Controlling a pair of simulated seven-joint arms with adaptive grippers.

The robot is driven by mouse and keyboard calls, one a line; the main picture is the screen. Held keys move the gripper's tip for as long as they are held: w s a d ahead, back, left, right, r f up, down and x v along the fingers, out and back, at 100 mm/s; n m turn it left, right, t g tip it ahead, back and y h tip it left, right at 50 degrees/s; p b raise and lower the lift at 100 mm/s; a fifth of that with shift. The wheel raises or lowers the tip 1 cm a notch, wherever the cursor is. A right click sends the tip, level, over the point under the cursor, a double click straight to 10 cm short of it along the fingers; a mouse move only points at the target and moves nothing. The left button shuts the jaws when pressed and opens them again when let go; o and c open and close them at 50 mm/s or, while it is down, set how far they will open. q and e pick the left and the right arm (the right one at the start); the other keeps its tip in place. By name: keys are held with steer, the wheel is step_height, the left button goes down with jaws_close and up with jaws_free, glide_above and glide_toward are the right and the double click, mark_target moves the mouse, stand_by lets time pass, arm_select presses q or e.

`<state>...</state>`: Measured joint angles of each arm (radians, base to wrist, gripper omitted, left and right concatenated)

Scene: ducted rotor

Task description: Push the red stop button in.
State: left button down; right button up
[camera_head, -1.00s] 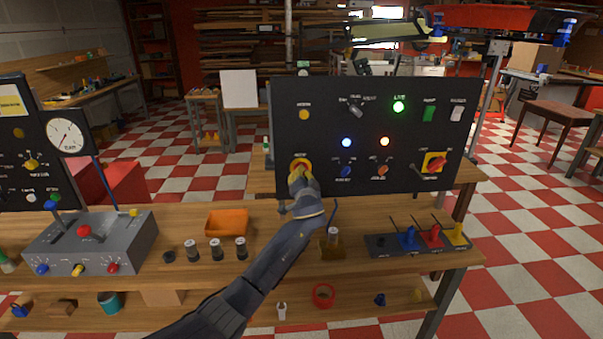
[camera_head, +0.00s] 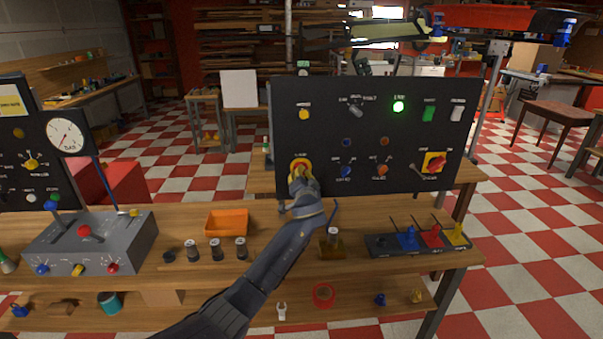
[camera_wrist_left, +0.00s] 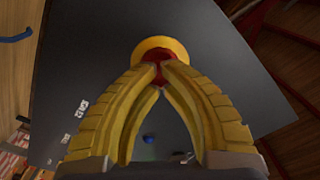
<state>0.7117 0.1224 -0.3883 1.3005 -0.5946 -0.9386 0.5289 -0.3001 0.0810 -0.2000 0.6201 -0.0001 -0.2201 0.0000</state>
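The red stop button (camera_wrist_left: 157,58) sits on a yellow round base at the left of the upright black panel. In the left wrist view, my left gripper (camera_wrist_left: 161,70) has its yellow fingertips together in front of the button, covering part of it. The fingertips appear to touch its face. In the head view, my left gripper (camera_head: 299,174) reaches the panel over the lower part of the yellow base (camera_head: 300,164) and hides most of the button. How far the button is pressed in cannot be seen. My right gripper is not in view.
The black panel (camera_head: 330,130) also holds a lit green lamp (camera_head: 398,107), dark blue and orange lamps, knobs and switches. An orange tray (camera_head: 227,222), several dark cylinders and a grey control box (camera_head: 90,245) stand on the wooden bench below.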

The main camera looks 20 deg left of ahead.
arm_select(q)
steer(key=v, duration=0.6)
steer(key=shift+s, duration=0.35)
steer(key=shift+d, duration=0.1)
stand_by(0.5)
